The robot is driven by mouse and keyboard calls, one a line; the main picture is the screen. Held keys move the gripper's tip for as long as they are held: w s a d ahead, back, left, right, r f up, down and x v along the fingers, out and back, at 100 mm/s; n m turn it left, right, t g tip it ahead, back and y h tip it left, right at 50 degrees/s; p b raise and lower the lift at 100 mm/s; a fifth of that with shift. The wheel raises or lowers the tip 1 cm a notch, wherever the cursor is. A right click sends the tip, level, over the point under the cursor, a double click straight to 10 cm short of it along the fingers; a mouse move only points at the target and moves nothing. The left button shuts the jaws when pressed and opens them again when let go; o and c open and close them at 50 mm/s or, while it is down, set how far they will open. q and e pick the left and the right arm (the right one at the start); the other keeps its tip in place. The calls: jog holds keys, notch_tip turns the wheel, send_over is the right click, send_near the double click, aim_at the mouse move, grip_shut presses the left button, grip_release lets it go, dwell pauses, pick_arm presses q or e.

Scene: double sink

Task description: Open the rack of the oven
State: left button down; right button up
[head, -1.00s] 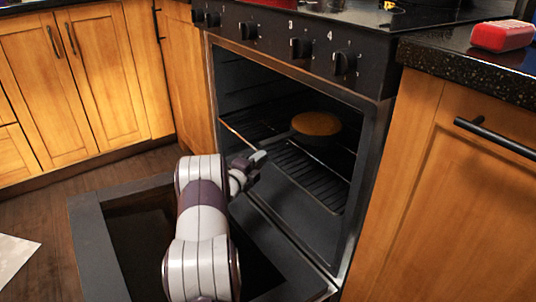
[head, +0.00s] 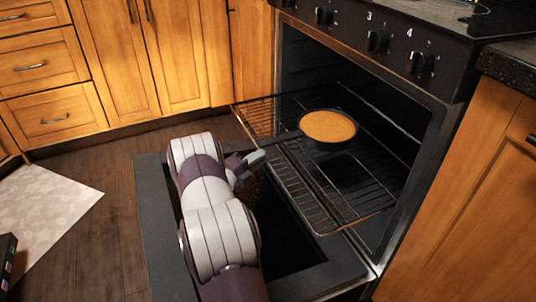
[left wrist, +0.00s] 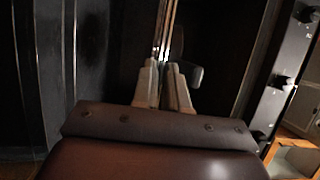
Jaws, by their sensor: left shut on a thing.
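The oven rack (head: 345,203) is a wire grid that sticks partway out of the oven (head: 400,160), above the lowered oven door (head: 158,215). A pan (head: 328,127) with an orange-brown filling sits on the rack, its dark handle pointing left toward the rack's front edge. My left gripper (head: 257,157) is at the middle of that front edge, close to the handle's end. In the left wrist view, its fingers (left wrist: 164,88) are shut around a thin bright bar of the rack (left wrist: 165,40). My right gripper is not in view.
Wooden cabinets (head: 115,60) stand behind and to the left, and another cabinet (head: 470,190) stands right of the oven. Stove knobs (head: 376,40) line the panel above the opening. A pale mat (head: 45,215) lies on the floor at left, with bare floor between.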

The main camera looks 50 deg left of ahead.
pick_arm(q)
jog(key=shift+s, duration=0.25)
jog(key=c, duration=1.2)
grip_release()
jog(key=shift+o, duration=0.2)
jog(key=s+d+p, duration=0.1)
jog(key=s+p, duration=0.4)
jog(key=s, duration=0.7)
jog(key=shift+s+d, duration=0.15)
jog(key=shift+s, duration=0.15)
